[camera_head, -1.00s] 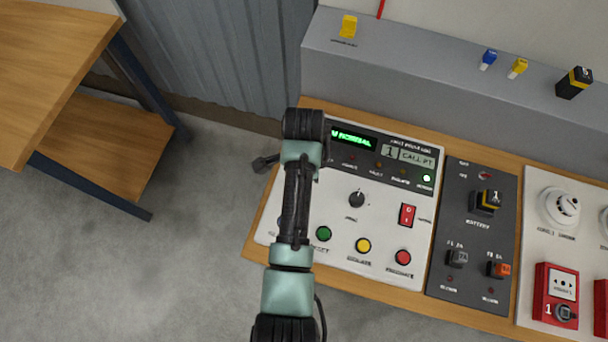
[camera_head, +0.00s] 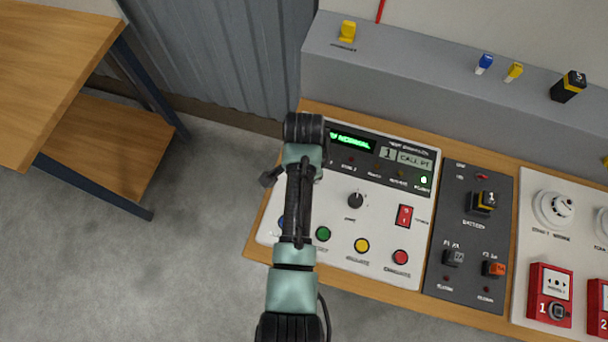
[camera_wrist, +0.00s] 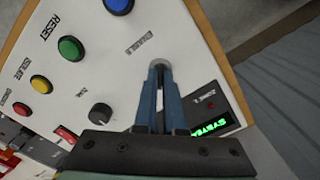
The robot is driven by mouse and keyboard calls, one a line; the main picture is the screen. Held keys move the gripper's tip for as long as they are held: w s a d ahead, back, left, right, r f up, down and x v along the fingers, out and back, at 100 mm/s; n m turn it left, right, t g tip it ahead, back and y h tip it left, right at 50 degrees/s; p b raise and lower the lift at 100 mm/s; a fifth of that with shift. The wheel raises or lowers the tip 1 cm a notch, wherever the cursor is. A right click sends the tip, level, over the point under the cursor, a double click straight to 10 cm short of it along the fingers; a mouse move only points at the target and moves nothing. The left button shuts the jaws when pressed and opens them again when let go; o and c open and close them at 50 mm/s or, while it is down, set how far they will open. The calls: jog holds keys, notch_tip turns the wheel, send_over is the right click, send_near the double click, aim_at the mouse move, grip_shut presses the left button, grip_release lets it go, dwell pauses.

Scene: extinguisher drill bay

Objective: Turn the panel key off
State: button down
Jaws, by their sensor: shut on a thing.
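In the wrist view the blue fingers of my gripper (camera_wrist: 159,75) are closed together at the panel face, beside the label "ENABLE". They are shut on the panel key, of which only a small grey rounded bit (camera_wrist: 158,64) shows between the tips. The key's angle cannot be told. The white control panel (camera_head: 385,212) lies under my arm in the head view, where the arm hides the key and my fingers. Its green display (camera_head: 350,140) is lit and seems to read "NORMAL".
Close to my fingers are a black knob (camera_wrist: 101,114), a green button (camera_wrist: 70,48) and a blue button (camera_wrist: 118,4). A red rocker switch (camera_head: 404,215) and a dark battery panel (camera_head: 464,225) lie to the right. A wooden table (camera_head: 50,60) stands at left.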

jog(key=n+p, duration=0.1)
jog(key=n, duration=0.3)
jog(key=shift+r+n+p, duration=0.15)
jog(key=shift+n+p, duration=0.15)
jog(key=shift+p, duration=0.05)
jog(key=shift+n+p, duration=0.45)
jog(key=shift+n, duration=1.35)
jog(key=c, duration=1)
grip_release()
notch_tip(320, 180, up, 13)
jog(key=b, duration=0.1)
jog(key=shift+b, duration=0.4)
